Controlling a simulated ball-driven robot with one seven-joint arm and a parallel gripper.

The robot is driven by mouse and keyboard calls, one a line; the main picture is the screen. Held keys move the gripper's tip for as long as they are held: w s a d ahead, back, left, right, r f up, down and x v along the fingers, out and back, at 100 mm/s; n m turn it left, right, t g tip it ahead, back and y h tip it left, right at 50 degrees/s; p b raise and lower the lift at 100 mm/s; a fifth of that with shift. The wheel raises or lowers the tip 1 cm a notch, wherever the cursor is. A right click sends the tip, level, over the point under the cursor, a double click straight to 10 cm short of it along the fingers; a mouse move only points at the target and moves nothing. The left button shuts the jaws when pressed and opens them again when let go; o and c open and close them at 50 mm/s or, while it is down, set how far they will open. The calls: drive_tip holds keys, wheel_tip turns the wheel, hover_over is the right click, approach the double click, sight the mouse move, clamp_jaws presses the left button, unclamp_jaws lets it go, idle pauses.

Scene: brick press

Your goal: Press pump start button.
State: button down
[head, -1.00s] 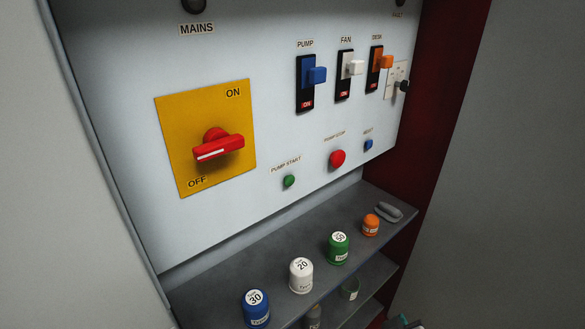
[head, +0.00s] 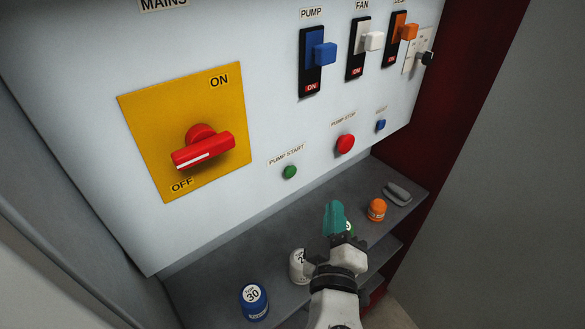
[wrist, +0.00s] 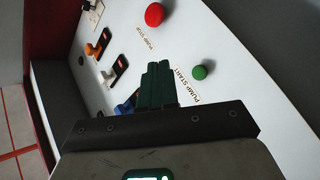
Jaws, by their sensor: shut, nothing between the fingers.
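The pump start button (head: 289,172) is a small green dome on the white panel, under its PUMP START label. It also shows in the wrist view (wrist: 200,72), beside the label and to the right of my fingers. My gripper (head: 334,207) has teal fingers, shut and empty, in front of the shelf, below and to the right of the green button in the head view. In the wrist view my gripper (wrist: 159,70) points toward the panel and is apart from the button. The red pump stop button (head: 345,144) sits to the right of the green one.
The red mains switch (head: 203,150) juts from a yellow plate at left. Below the panel, a grey shelf (head: 228,262) bears blue (head: 254,301), white, green and orange (head: 377,209) jars; my gripper partly hides the middle ones.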

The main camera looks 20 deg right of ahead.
sight(290, 172)
drive_tip(key=w+a, duration=0.2)
drive_tip(key=w, duration=0.6)
drive_tip(key=shift+w+a+b, duration=0.2)
drive_tip(key=shift+a+b, duration=0.1)
idle(2.1)
drive_tip(key=shift+w+a+b, duration=0.15)
drive_tip(key=shift+w+b, duration=0.25)
drive_tip(key=shift+w+a+b, duration=0.15)
drive_tip(key=shift+w+b, duration=0.15)
drive_tip(key=shift+w, duration=0.15)
idle(0.7)
drive_tip(key=shift+s, duration=0.1)
drive_tip(key=shift+s+d, duration=0.3)
drive_tip(key=shift+s, duration=0.5)
